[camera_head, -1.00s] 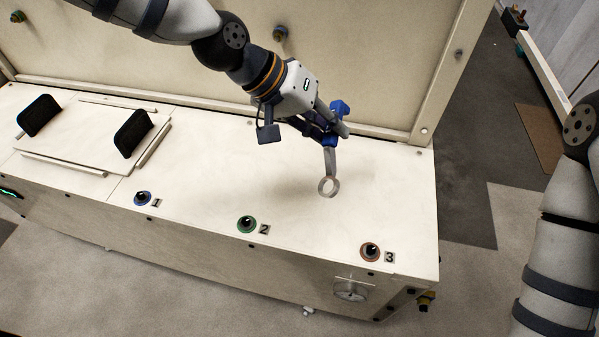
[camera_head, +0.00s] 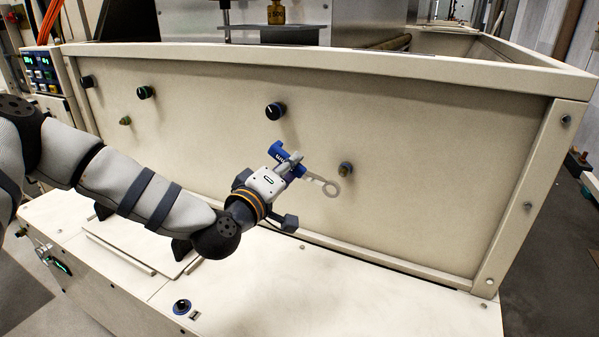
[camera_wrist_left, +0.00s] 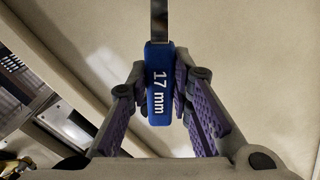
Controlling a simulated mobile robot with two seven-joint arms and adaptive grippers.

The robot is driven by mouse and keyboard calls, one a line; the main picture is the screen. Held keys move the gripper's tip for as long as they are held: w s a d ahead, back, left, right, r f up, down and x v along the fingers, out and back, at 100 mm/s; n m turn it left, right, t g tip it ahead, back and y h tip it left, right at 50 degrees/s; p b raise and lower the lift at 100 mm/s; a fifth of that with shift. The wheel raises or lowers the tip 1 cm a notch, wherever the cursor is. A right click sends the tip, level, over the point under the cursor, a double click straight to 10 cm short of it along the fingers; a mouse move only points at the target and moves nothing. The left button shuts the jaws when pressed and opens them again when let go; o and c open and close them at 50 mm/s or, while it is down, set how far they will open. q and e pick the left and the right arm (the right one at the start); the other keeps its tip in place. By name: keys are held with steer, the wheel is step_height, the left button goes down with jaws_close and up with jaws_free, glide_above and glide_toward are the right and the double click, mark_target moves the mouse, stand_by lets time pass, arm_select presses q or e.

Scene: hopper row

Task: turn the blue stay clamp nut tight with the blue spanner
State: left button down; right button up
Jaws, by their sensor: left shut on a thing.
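The blue spanner (camera_head: 331,188) has a blue handle and a grey shank ending in a ring. My left gripper (camera_head: 292,162) is shut on the handle, with the ring end pointing right in the head view. In the left wrist view the blue spanner (camera_wrist_left: 158,85) stands between the finger pads, its handle marked "17 mm" and its ring out of frame. A small brass nut with a bluish collar (camera_head: 345,169) sits on the cream panel, just right of and above the ring. It looks like the blue clamp nut. The ring appears apart from it. My right gripper is out of view.
Dark knobs (camera_head: 275,110) and a green-ringed knob (camera_head: 145,92) stick out of the panel (camera_head: 420,170). A greenish brass fitting (camera_head: 125,121) sits further left. A blue-ringed socket (camera_head: 181,306) is on the cream ledge. The panel right of the nut is clear.

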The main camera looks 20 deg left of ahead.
arm_select(q)
steer(key=w+d+f+n+b, duration=0.1)
steer(key=w+f+n+b, duration=0.3)
steer(key=f+n+b, duration=0.7)
steer(key=shift+w+d+n+b, duration=0.2)
steer(key=shift+n+b, duration=0.25)
steer(key=shift+n, duration=1.35)
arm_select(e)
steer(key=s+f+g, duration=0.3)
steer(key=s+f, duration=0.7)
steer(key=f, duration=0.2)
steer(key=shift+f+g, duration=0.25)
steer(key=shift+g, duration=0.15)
arm_select(q)
steer(key=shift+w, duration=0.4)
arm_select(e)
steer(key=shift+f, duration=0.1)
arm_select(q)
steer(key=shift+w, duration=0.3)
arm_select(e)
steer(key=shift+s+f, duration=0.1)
arm_select(q)
steer(key=shift+w+b, duration=0.15)
steer(key=shift+b, duration=0.15)
steer(key=shift+w+f, duration=0.1)
steer(key=shift+w, duration=0.4)
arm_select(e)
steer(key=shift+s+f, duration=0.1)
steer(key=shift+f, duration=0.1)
